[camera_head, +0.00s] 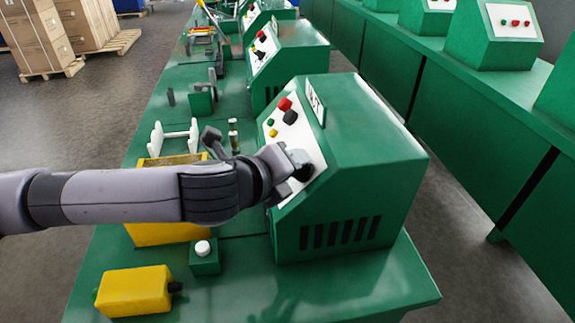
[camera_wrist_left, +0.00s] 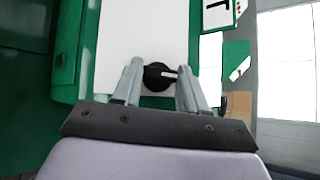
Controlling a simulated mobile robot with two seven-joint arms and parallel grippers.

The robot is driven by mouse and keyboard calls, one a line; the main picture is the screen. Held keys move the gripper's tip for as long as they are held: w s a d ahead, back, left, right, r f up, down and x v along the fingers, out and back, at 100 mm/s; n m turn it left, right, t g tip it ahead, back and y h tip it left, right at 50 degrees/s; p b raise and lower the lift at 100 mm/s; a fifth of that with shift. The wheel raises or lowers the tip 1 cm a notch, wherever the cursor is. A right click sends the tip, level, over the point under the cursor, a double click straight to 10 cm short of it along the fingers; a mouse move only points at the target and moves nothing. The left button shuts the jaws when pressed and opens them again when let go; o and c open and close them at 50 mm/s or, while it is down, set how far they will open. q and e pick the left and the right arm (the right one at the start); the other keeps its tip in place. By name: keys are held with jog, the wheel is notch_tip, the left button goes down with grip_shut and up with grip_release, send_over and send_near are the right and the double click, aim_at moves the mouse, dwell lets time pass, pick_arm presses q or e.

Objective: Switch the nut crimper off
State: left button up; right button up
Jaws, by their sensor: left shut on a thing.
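The nut crimper (camera_head: 355,160) is a green machine with a sloped white panel (camera_head: 291,132) and a sign (camera_head: 314,100) on top, only partly readable. The panel carries a red button, a black one, and small yellow and green ones. Low on the panel is a black rotary knob (camera_head: 304,173), partly hidden by my gripper. My left gripper (camera_head: 298,163) reaches the panel from the left and is shut on the knob. In the left wrist view the knob (camera_wrist_left: 158,76) sits between the fingertips (camera_wrist_left: 155,80), its white mark pointing right. My right gripper is not in view.
A yellow bin (camera_head: 165,233) stands under my left arm. A yellow box (camera_head: 135,291) and a small green block with a white button (camera_head: 204,256) are on the bench front. More green machines (camera_head: 287,60) stand behind; another bench row (camera_head: 470,90) is at the right.

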pick_arm(q)
jog(key=shift+n+y, duration=0.4)
jog(key=shift+n, duration=0.2)
jog(key=o, duration=1.1)
jog(key=shift+w, duration=0.1)
jog(key=shift+c, duration=0.2)
jog(key=v, duration=0.7)
jog(key=shift+r+b, duration=0.15)
jog(key=shift+b, duration=0.2)
